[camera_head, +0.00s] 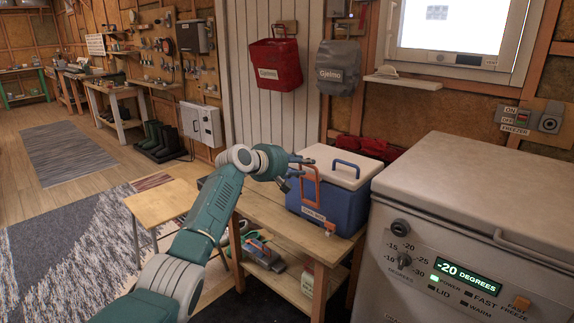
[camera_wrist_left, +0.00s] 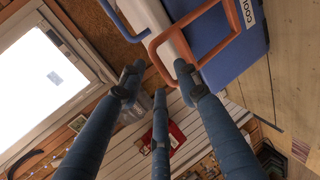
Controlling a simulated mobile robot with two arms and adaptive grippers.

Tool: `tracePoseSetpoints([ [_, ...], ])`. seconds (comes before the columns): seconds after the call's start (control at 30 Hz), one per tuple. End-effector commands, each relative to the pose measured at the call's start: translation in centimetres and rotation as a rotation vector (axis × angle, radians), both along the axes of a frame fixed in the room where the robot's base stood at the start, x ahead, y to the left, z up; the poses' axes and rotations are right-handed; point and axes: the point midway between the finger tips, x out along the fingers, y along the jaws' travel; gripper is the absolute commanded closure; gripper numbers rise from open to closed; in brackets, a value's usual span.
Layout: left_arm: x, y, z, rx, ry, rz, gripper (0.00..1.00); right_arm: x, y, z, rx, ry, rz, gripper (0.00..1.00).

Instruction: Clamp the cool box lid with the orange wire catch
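The cool box (camera_head: 345,207) is blue with a white lid (camera_head: 338,163) and a blue handle, and stands on a wooden bench. The lid lies on top of the box. The orange wire catch (camera_head: 318,189) is a loop at the box's front left, reaching up to about lid height; whether it hooks over the lid I cannot tell. In the left wrist view the catch (camera_wrist_left: 153,50) passes close to the fingertips. My left gripper (camera_head: 289,173) is at the box's left side by the catch. Its three fingers (camera_wrist_left: 160,82) are spread with nothing gripped. My right gripper is out of view.
The bench (camera_head: 272,217) has a lower shelf with tools. A grey freezer (camera_head: 470,190) stands close on the right. A small wooden table (camera_head: 160,202) is at the left. Red and grey bags (camera_head: 275,66) hang on the wall behind the box.

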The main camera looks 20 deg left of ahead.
Motion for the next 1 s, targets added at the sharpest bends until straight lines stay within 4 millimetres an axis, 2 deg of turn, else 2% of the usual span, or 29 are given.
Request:
tracePoseSetpoints([
  [0.4,-5.3,1.9,2.0,0.002,0.000,0.001,0.68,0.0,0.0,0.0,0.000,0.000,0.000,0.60],
  [0.6,-6.3,2.2,2.4,0.001,0.002,0.001,0.68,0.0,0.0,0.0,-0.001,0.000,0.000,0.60],
  [0.83,-6.3,2.2,2.4,0.001,0.002,0.000,0.68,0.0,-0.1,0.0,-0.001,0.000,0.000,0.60],
  [0.87,-6.3,2.2,2.4,0.001,0.002,0.000,0.70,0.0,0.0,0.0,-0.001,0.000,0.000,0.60],
  [1.0,-6.7,1.6,2.7,0.001,0.006,-0.008,0.98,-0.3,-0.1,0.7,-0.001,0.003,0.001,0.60],
])
